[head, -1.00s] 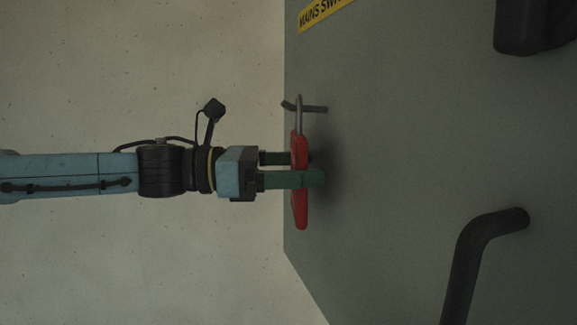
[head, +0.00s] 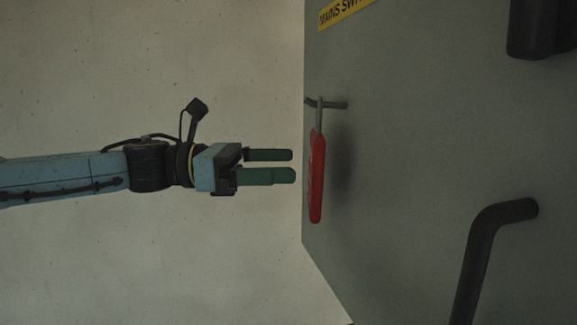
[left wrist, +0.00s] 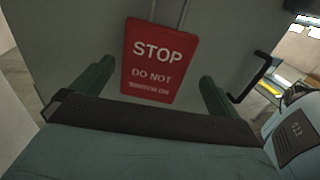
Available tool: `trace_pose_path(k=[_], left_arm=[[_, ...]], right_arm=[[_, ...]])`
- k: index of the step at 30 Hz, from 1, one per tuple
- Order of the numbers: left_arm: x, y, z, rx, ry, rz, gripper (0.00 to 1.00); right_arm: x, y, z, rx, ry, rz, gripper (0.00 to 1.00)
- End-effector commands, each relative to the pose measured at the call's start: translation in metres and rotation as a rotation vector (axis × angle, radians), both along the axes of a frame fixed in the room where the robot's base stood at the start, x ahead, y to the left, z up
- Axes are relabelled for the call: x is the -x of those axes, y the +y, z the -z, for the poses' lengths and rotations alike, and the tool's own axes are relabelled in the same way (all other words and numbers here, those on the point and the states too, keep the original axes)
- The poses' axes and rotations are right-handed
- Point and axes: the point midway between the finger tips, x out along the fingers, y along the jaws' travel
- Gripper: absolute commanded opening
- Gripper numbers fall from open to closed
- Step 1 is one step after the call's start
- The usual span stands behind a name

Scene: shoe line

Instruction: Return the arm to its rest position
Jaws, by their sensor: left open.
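My left gripper (head: 292,165) is open and empty, to the left of a red tag (head: 317,180) and apart from it. Its green fingers point right toward the cabinet. The red tag hangs by a grey metal loop from a small hook (head: 330,104) on the cabinet face. In the left wrist view the tag (left wrist: 153,62) is beyond the two spread fingers, and it reads "STOP DO NOT" with a smaller line below. My right gripper is not in view.
A grey-green cabinet (head: 420,150) fills the right side, with a dark bent handle (head: 490,230) low down and a dark fitting (head: 538,28) at top right. A yellow label (head: 345,12) is at its top. A bare pale wall (head: 120,70) lies behind my arm.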

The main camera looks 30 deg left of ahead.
Motion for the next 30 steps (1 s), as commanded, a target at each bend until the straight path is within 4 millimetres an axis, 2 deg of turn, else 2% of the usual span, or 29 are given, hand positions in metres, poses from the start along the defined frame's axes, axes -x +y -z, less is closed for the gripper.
trace_pose_path(k=[4, 13, 17, 20, 23, 24, 26, 27, 29, 30], left_arm=[[0.0, 0.007, -0.002, 0.001, -0.007, 0.012, 1.0], [-0.001, 0.012, -0.002, 0.009, -0.004, 0.011, 1.0], [-0.018, 0.04, 0.01, 0.091, 0.045, -0.063, 1.0], [-0.042, 0.088, 0.037, 0.231, 0.133, -0.185, 1.0], [-0.065, 0.146, 0.081, 0.413, 0.251, -0.329, 1.0], [-0.072, 0.168, 0.102, 0.483, 0.298, -0.384, 1.0], [-0.08, 0.199, 0.136, 0.588, 0.369, -0.464, 1.0], [-0.083, 0.218, 0.161, 0.656, 0.415, -0.514, 1.0], [-0.085, 0.244, 0.199, 0.758, 0.484, -0.588, 1.0], [-0.085, 0.259, 0.225, 0.823, 0.528, -0.635, 1.0]], right_arm=[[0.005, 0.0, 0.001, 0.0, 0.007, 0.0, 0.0], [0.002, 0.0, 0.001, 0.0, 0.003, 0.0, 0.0], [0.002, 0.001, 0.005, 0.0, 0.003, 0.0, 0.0], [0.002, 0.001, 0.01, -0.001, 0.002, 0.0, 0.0], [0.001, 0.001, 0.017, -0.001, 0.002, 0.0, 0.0], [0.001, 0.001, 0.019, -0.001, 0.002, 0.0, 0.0], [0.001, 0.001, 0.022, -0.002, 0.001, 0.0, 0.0], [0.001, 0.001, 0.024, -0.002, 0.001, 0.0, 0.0], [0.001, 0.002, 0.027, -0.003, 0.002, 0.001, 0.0], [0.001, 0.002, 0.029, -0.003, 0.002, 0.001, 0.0]])
